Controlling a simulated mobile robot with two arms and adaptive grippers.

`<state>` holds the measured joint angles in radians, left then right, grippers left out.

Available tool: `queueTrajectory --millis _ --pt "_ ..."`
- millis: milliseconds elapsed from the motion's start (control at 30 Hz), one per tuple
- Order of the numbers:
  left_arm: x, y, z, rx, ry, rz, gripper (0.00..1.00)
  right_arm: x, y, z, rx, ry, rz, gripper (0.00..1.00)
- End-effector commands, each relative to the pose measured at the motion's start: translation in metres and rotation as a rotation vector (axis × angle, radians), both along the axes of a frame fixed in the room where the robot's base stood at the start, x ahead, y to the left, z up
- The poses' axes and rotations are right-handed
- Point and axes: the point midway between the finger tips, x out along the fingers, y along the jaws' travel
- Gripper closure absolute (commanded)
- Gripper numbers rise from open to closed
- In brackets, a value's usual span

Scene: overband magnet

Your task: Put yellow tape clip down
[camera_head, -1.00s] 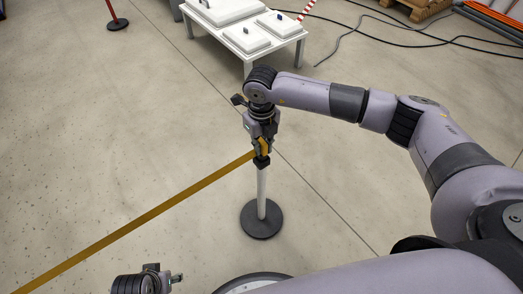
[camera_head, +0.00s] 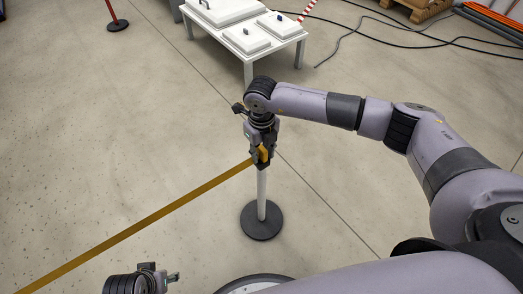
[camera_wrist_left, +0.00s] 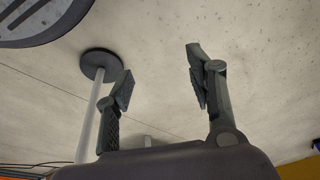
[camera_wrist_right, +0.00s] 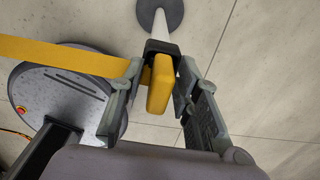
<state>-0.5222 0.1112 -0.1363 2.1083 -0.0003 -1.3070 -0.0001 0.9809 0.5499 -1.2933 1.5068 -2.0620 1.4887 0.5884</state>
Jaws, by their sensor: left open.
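The yellow tape clip (camera_wrist_right: 160,84) is between the fingers of my right gripper (camera_wrist_right: 161,72), which is shut on it. In the head view the clip (camera_head: 263,154) shows at my right gripper (camera_head: 262,163), right above the top of a pale post (camera_head: 262,192). A black piece (camera_wrist_right: 160,47) at the post top lies right by the clip. Whether the clip is seated in it I cannot tell. The yellow tape (camera_head: 150,219) runs from the clip to the lower left. My left gripper (camera_wrist_left: 158,84) is open and empty, low in the head view.
The post's round black base (camera_head: 262,221) stands on bare concrete floor. A white table (camera_head: 250,62) with lidded boxes is behind it. Another post base (camera_head: 117,26) is at the far left. Black cables (camera_head: 400,38) and a pallet (camera_head: 416,8) lie at the back right.

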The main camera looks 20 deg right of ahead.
Motion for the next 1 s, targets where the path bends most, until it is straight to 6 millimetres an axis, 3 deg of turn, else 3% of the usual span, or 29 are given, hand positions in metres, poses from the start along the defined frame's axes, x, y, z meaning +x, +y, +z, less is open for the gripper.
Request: queueTrajectory --millis 400,467,800,1000 --pt "0.0 0.0 0.001 -0.001 -0.002 0.001 0.5 0.0 0.0 0.003 0.0 0.0 0.0 0.66" --pt "-0.002 0.001 -0.006 0.001 0.007 0.0 0.5 0.0 0.0 0.007 0.0 -0.001 0.0 0.66" --pt "-0.006 0.001 -0.046 0.004 0.031 -0.004 0.5 0.001 0.0 0.08 0.001 -0.004 0.001 0.66" --pt "-0.009 0.0 -0.059 0.003 0.036 -0.005 0.5 0.001 0.0 0.112 0.0 -0.003 0.0 0.66"
